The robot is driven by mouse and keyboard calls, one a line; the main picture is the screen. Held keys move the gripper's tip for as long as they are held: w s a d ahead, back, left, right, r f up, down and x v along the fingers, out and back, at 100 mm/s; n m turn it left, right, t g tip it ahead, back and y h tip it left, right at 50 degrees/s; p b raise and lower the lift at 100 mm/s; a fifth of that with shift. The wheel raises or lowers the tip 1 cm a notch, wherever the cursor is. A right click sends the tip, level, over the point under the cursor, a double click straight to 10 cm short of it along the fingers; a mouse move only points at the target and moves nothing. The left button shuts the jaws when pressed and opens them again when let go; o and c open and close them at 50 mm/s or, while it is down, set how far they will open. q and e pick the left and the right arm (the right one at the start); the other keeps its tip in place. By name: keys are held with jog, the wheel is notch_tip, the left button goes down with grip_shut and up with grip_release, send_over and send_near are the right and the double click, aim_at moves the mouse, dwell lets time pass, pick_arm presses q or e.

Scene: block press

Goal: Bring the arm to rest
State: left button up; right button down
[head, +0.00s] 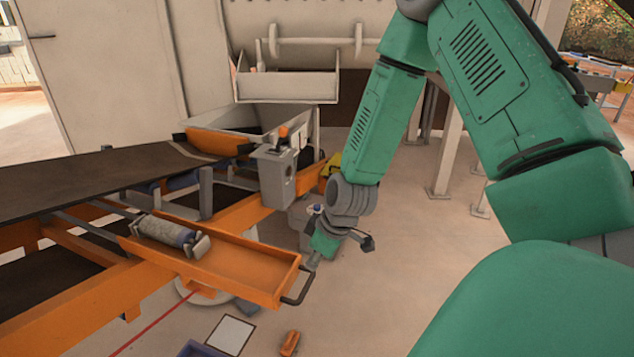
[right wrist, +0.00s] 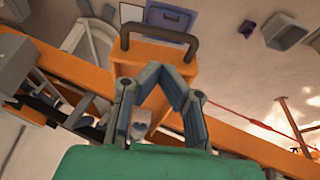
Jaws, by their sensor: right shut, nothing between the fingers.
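My right arm, green with grey wrist rings, comes in from the right in the head view and bends down at the elbow. Its gripper (head: 313,259) points down just above the dark handle (head: 298,288) of an orange tray (head: 245,270). In the right wrist view the fingers (right wrist: 167,70) are shut together with nothing between them. The handle also shows there (right wrist: 158,42), beyond the fingertips; the fingers are not around it. Whether they touch it cannot be told. My left gripper is not in view.
A grey roller (head: 165,231) lies in the orange tray, beside a dark conveyor belt (head: 85,180). A grey control box (head: 277,175) with an orange-topped switch stands behind. A white square plate (head: 231,334) and a small orange object (head: 290,343) lie on the floor. Floor right of the tray is clear.

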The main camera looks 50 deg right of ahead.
jog(key=s+a+f+m+g+b, duration=0.1)
jog(key=s+a+f+b, duration=0.3)
jog(key=s+f, duration=0.2)
jog(key=s+a+f+m+g+h+b, duration=0.1)
jog(key=s+a+f+b, duration=0.3)
jog(key=s+f, duration=0.3)
jog(key=s+a+f+m+g+b, duration=0.1)
jog(key=s+a+f+b, duration=0.3)
jog(key=s+f, duration=0.3)
notch_tip(320, 180, down, 4)
jog(key=shift+a+f+b, duration=0.2)
jog(key=shift+a+b, duration=0.15)
jog(key=shift+a, duration=0.2)
jog(key=shift+w+d, duration=0.1)
jog(key=shift+d, duration=0.1)
